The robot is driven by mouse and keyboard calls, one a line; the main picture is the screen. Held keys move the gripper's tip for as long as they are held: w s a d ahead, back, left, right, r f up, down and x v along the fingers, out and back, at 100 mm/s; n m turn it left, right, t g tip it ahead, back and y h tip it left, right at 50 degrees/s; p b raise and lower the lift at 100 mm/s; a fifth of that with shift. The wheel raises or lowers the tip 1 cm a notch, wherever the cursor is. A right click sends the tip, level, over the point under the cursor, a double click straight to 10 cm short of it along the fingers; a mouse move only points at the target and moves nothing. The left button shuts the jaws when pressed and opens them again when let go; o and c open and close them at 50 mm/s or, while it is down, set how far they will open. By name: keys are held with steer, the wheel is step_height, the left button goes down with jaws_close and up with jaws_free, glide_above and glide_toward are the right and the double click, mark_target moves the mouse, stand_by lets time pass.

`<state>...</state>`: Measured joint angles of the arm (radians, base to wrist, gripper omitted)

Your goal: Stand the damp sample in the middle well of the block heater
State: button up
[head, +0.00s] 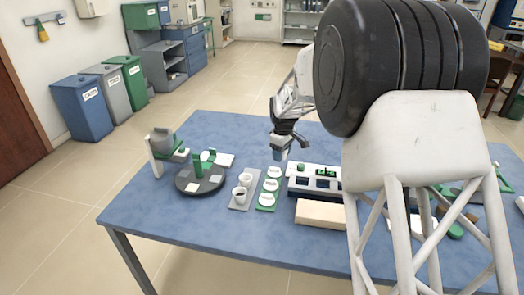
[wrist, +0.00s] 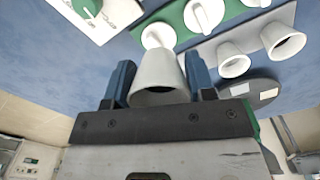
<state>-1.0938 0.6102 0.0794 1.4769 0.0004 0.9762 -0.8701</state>
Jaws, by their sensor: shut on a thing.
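My gripper (head: 281,153) hangs above the blue table in the head view, behind and above the row of white lids. In the wrist view its blue fingers (wrist: 158,66) are shut on a pale tapered cup (wrist: 157,78), held at its sides. The cup's mouth is nearest the wrist camera; its contents are too dark to tell. A white and dark-blue unit (head: 298,169) with green parts, apparently the block heater, stands to the right of the gripper, partly behind my arm. Its wells are too small to tell apart. The held cup is apart from it.
A grey tray (head: 235,206) holds two white cups (head: 240,195). Beside it, a green strip (head: 263,208) carries three white lids (head: 270,185). A dark round plate (head: 186,183) stands left, and a beige block (head: 320,213) lies in front of the unit. The table's front left is clear.

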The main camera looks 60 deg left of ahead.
glide_toward(324, 179)
steer(key=shift+s+d+f, duration=0.2)
steer(key=shift+s+d, duration=0.65)
steer(key=shift+s, duration=0.15)
steer(key=shift+f, duration=0.25)
steer(key=shift+f, duration=2.65)
steer(key=shift+f, duration=0.75)
steer(key=o, duration=1.4)
steer(key=shift+r, duration=0.1)
steer(key=shift+r, duration=3.9)
